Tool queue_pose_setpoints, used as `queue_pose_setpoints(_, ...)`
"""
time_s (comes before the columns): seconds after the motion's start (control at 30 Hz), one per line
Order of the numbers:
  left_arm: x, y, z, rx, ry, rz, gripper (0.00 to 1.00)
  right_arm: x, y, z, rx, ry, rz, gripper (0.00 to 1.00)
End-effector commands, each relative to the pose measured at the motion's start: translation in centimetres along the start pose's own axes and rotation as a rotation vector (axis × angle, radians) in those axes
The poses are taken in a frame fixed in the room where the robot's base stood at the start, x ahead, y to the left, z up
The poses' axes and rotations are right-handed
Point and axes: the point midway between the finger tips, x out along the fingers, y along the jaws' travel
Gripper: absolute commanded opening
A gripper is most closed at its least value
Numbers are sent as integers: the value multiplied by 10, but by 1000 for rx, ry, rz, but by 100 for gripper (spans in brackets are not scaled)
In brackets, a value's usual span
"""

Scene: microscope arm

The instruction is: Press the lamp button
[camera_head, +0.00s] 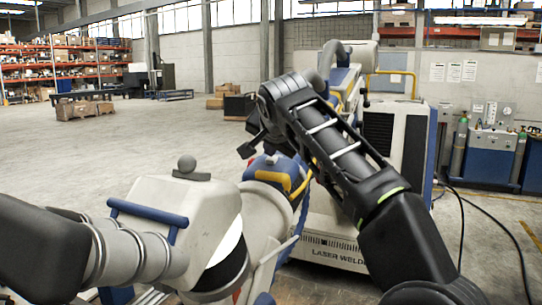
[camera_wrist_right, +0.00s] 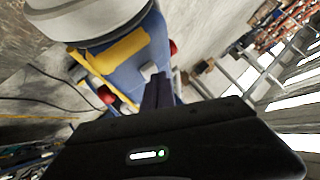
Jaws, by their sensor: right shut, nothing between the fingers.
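The microscope arm is a large white and blue machine (camera_head: 160,205) in the lower left and middle of the head view. In the right wrist view the same blue part (camera_wrist_right: 135,62) shows the yellow handle (camera_wrist_right: 118,50), red knobs and a small pale grey block (camera_wrist_right: 150,71). I cannot tell whether this block is the lamp button. My right gripper (camera_head: 246,150) is shut and empty, above the blue part. Its dark fingertips (camera_wrist_right: 157,80) appear at the pale block; contact is unclear. My left gripper is out of view.
A white cabinet marked "LASER WELD" (camera_head: 335,250) stands behind my right arm. Black cables (camera_head: 463,225) lie on the floor at right. Open floor (camera_head: 120,150) lies at left, with shelves and boxes beyond.

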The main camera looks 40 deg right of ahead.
Motion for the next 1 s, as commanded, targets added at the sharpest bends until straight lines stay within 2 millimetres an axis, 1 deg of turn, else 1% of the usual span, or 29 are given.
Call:
queue_pose_setpoints(0.13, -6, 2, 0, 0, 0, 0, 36, -5, -4, -3, -1, -1, 0, 0)
queue_pose_setpoints(0.43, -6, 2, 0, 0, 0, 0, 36, -5, -4, -3, 0, 0, 0, 0)
queue_pose_setpoints(0.57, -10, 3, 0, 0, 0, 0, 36, -8, -6, -6, 0, 0, -1, 0)
queue_pose_setpoints(0.77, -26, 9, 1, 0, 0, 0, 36, -21, -16, -17, 0, 1, -1, 0)
queue_pose_setpoints(1.0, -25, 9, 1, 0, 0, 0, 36, -36, -28, -27, 0, 0, -3, 0)
